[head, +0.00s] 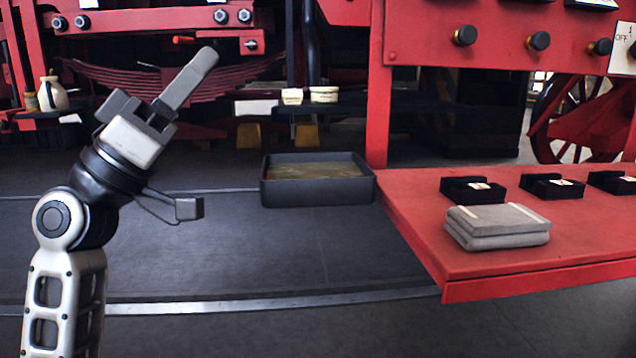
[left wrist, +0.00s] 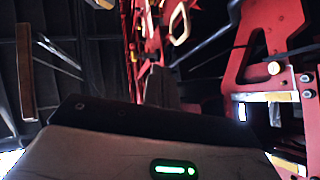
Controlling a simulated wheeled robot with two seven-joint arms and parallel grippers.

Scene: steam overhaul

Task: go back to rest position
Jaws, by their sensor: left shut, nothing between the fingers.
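My left gripper (head: 192,77) is raised at the left of the head view, in front of the red locomotive frame. Its fingers are together, point up and to the right, and hold nothing. The left wrist view shows the dark gripper body with a green light (left wrist: 175,169), and red machinery beyond it. My right gripper is in neither view.
A red bench (head: 400,190) at the right bears a folded grey cloth (head: 497,226) and several small black trays (head: 472,190). A dark drip tray (head: 318,196) lies on the floor at the centre. A cream jug (head: 53,93) stands at far left. Floor before the drip tray is clear.

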